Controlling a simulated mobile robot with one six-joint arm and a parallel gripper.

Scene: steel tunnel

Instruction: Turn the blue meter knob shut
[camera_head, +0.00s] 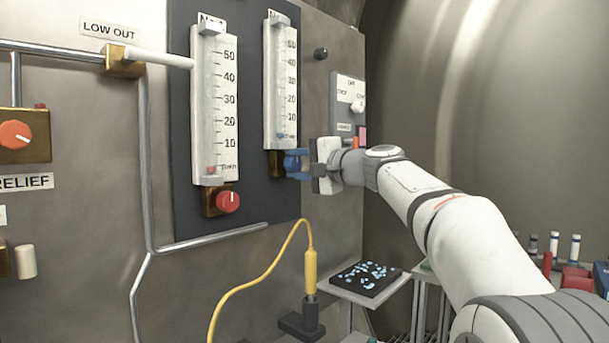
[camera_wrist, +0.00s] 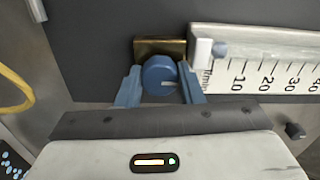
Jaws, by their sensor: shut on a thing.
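The blue meter knob (camera_wrist: 159,74) sits on a brass block (camera_wrist: 150,47) at the bottom end of the right flow meter (camera_head: 281,85). My gripper (camera_wrist: 160,88) is at the knob, with one blue finger on each side of it, shut on it. In the head view my gripper (camera_head: 297,163) reaches the knob from the right and hides most of it. The small blue float (camera_head: 281,136) is at the low end of the right meter's scale.
The left flow meter (camera_head: 213,105) with a red knob (camera_head: 228,201) stands beside it on the same dark panel. A yellow cable (camera_head: 258,282) hangs below. A small shelf with a dark tray (camera_head: 366,279) is at lower right. A switch box (camera_head: 347,100) is right of the meter.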

